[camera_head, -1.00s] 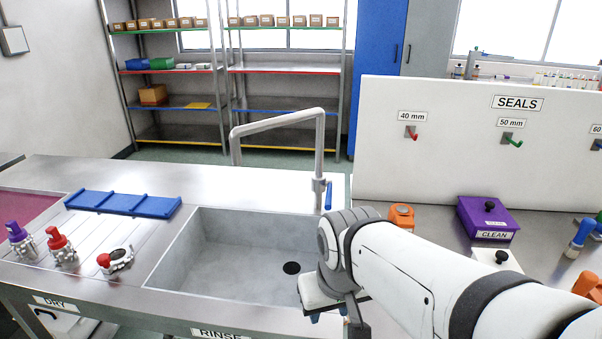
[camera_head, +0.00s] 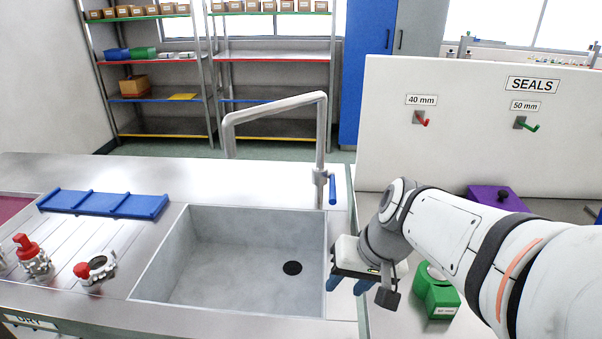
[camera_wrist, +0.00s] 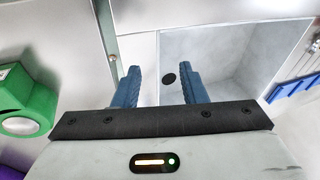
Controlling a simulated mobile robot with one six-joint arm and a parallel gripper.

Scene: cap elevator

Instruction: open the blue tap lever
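The blue tap lever (camera_head: 332,189) hangs straight down on the right side of the grey tap (camera_head: 320,150) at the back right of the sink. My gripper (camera_head: 348,284) is below and in front of the lever, over the sink's right edge, and apart from it. In the wrist view the two blue fingers (camera_wrist: 158,88) are spread with nothing between them. The wrist view shows the sink and its black drain beyond the fingers; I cannot make out the lever there.
The sink (camera_head: 225,255) is empty. A green object (camera_head: 436,295) stands close to the right of my gripper. A blue rack (camera_head: 105,203) and metal fittings lie on the left counter. The white SEALS panel (camera_head: 450,140) rises behind the right counter.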

